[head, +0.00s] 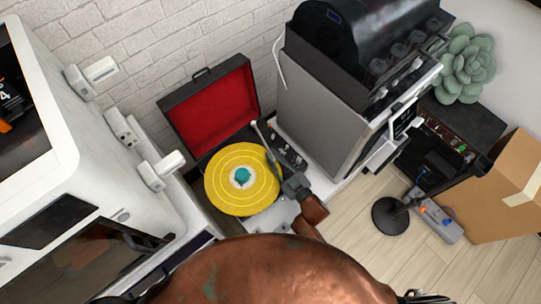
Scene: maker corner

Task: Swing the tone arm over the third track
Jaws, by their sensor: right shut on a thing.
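The record player is an open case with a red-lined lid (212,105). A yellow record (232,199) with pale ring lines and a teal centre lies on it. The thin pale tone arm (261,134) runs from its pivot at the back right down along the record's right side. My right gripper (275,165) is at the record's right edge, shut on the tone arm. The fingers hide the tone arm's front end, so I cannot tell which track it is over. My left gripper is not in view.
A large grey and black machine (318,120) stands close on the right of the player. A white machine (75,180) stands on the left. A brick wall is behind. A black round-based stand (390,215) and cardboard box (508,190) are farther right.

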